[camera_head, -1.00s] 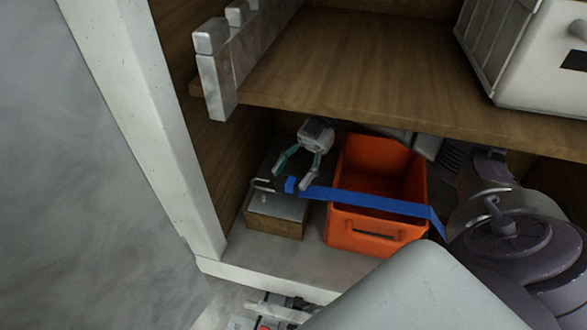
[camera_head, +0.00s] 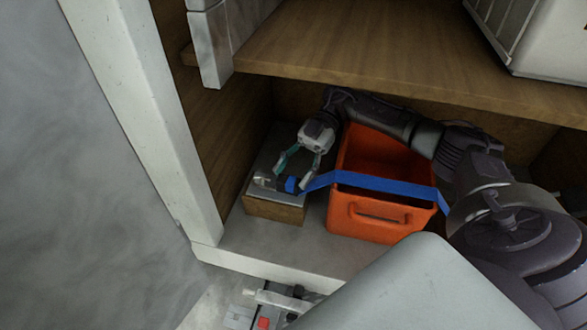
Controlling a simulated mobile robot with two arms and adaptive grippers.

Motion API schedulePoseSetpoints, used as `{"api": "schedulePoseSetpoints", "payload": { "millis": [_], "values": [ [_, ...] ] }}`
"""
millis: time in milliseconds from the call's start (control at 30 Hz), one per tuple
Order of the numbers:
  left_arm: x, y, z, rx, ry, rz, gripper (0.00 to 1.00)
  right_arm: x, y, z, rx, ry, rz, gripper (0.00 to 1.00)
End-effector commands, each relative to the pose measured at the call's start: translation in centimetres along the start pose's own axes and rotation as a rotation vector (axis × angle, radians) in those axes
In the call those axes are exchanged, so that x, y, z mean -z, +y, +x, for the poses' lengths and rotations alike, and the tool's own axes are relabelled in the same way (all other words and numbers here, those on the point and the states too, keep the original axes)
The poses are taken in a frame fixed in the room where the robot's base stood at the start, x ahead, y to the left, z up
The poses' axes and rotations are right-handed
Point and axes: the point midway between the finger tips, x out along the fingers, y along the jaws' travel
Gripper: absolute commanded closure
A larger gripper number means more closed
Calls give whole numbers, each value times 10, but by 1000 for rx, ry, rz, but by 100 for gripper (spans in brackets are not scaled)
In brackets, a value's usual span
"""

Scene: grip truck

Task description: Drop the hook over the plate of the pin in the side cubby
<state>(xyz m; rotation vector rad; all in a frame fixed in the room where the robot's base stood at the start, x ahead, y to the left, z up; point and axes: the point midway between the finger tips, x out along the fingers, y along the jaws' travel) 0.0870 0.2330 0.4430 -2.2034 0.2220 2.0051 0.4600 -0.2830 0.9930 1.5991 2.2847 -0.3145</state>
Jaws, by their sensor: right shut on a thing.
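My right gripper (camera_head: 291,180) is shut on the blue strap's end, at the dark base of a small metal hook (camera_head: 264,179). The hook points left, low over a grey metal plate (camera_head: 284,194) on top of a wooden block (camera_head: 273,210) in the lower cubby. The hook and plate are alike in colour, so I cannot tell whether they touch. The pin does not show clearly; the hook and gripper partly cover that spot. The blue strap (camera_head: 385,184) runs right from the gripper across the orange bin. My left gripper is not in view.
The orange bin (camera_head: 378,220) stands right of the block, under my right arm. A wooden shelf (camera_head: 400,62) hangs above, with a white crate (camera_head: 545,38) on it. A pale post (camera_head: 140,130) and the cubby's side wall bound the left. Some grey floor shows before the block.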

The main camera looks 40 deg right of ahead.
Motion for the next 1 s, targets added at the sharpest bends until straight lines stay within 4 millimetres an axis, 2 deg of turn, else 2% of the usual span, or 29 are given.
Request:
{"api": "schedulePoseSetpoints", "payload": {
  "millis": [767,800,967,1000],
  "values": [
    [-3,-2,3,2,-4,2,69,-5,0,2,0,1,0,84],
    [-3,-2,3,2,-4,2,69,-6,0,2,0,1,0,38],
    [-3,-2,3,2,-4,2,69,-5,0,2,0,1,0,12],
    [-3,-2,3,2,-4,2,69,-5,0,2,0,1,0,11]
  ]
}}
